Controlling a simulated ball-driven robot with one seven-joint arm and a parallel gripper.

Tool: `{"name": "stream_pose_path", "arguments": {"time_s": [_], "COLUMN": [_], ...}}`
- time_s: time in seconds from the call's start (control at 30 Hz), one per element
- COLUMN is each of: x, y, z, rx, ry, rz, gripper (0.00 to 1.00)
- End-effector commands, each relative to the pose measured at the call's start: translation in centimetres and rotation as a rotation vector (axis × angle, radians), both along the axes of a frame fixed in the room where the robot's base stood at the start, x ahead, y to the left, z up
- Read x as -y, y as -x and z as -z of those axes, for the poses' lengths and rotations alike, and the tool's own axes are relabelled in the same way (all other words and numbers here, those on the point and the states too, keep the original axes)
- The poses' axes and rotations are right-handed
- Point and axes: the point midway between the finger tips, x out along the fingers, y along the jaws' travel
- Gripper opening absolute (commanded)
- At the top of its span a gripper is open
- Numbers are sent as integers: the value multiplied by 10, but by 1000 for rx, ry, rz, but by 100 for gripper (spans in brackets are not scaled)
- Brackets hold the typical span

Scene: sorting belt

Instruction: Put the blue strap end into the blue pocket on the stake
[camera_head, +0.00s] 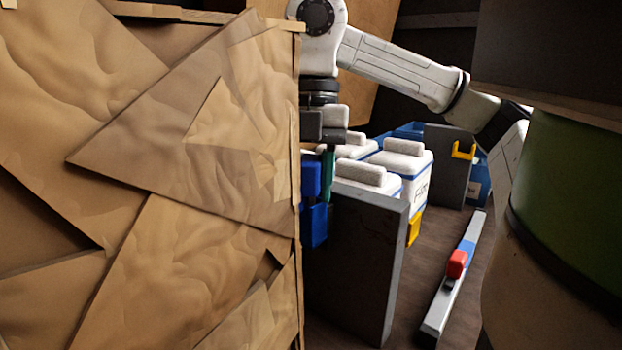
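My gripper (326,142) points down beside the right edge of a large cardboard panel, which hides part of it. A blue piece (310,177), probably the blue strap end, is just below my gripper; I cannot tell whether the fingers hold it. A green strip (328,165) hangs beside it. Below is a blue holder (319,224), probably the blue pocket, at the left edge of a dark grey upright board (352,265), probably the stake. The blue piece is above the holder, and a gap or contact between them is unclear.
The cardboard panel (150,180) fills the left half. White boxes (408,160) with blue trim stand behind the board. Yellow holders (463,150) are on the right. A grey bar (440,305) with a red block (456,264) lies on the floor. A green drum (570,190) blocks the right.

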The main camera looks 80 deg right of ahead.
Motion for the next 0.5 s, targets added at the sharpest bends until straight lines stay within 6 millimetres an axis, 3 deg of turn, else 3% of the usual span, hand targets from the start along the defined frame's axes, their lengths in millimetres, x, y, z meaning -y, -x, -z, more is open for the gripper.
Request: {"name": "stream_pose_path", "arguments": {"time_s": [0.03,0.23,0.5], "x": [0,0,1], "y": [2,3,3], "z": [18,18,18], "rx": [-26,-27,-30], "ry": [-3,-3,-2], "rz": [0,1,2], "gripper": [49,68,68]}}
